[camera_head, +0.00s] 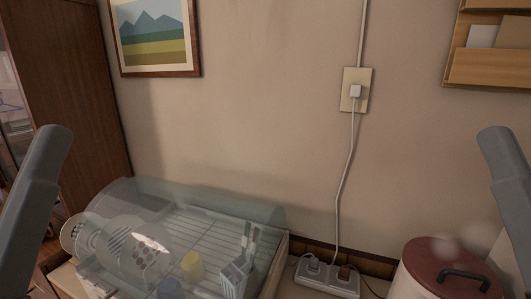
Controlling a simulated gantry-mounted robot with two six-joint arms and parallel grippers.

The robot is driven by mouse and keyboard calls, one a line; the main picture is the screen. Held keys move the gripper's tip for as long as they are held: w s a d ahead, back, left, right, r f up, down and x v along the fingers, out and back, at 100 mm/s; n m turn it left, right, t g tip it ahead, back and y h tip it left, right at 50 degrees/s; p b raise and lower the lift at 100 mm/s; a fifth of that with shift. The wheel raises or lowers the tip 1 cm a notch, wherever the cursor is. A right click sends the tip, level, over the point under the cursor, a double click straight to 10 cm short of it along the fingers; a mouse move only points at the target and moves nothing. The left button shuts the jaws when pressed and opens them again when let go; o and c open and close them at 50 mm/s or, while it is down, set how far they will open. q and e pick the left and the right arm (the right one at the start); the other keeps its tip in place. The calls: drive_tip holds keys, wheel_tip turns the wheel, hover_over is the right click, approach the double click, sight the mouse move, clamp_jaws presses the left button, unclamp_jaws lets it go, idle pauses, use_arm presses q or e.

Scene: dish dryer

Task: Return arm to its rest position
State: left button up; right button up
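A grey link of my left arm shows at the left edge, and a grey link of my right arm shows at the right edge. Both stand raised and apart from the objects around them. Neither gripper is in view, so I cannot see their fingers or whether they hold anything. The dish dryer (268,262) is low in the picture, left of centre, with a clear cover (215,203) along its back. Plates (140,250) stand in its left side.
A power strip (327,278) lies right of the dryer, its cord running up to a wall outlet (356,91). A pot with a dark red lid (448,268) stands at lower right. A wooden cabinet (82,100) is at left. A framed picture (155,37) and a wooden wall rack (490,68) hang above.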

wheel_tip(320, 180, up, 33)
drive_tip(key=p, duration=3)
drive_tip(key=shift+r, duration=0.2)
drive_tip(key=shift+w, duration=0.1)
